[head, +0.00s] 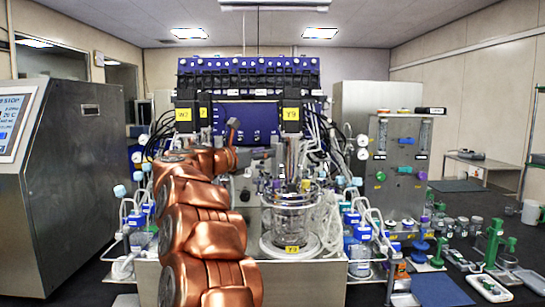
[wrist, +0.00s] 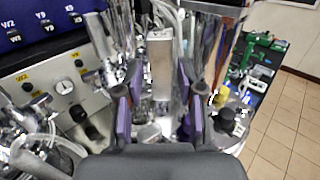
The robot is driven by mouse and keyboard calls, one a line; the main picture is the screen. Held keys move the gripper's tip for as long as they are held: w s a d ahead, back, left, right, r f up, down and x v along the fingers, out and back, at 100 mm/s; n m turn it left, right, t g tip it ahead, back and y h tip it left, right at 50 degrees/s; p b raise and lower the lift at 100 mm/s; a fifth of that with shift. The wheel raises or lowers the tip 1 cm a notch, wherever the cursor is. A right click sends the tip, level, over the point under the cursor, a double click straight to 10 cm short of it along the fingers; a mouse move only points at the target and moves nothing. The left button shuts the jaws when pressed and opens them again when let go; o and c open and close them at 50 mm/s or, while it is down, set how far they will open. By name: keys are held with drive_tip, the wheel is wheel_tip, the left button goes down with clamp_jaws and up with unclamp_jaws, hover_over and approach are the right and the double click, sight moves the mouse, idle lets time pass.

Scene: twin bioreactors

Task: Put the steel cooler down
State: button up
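In the wrist view an upright, narrow steel block (wrist: 160,65), which looks like the steel cooler, stands between the fingers of my gripper (wrist: 159,85). What lies under the block is cluttered and hard to make out. In the head view my copper arm reaches toward the middle of the bioreactor bench, and its end (head: 258,155) is small there. I cannot pick out the cooler surely in that view.
Tubes and blue-capped bottles crowd both sides. A blue control tower (head: 246,122) stands behind. Green tools and trays (head: 490,286) lie on the dark bench at right.

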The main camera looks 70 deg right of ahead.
drive_tip(key=b+v, duration=0.1)
drive_tip(key=v, duration=0.5)
drive_tip(key=shift+w+a, duration=0.1)
idle(0.6)
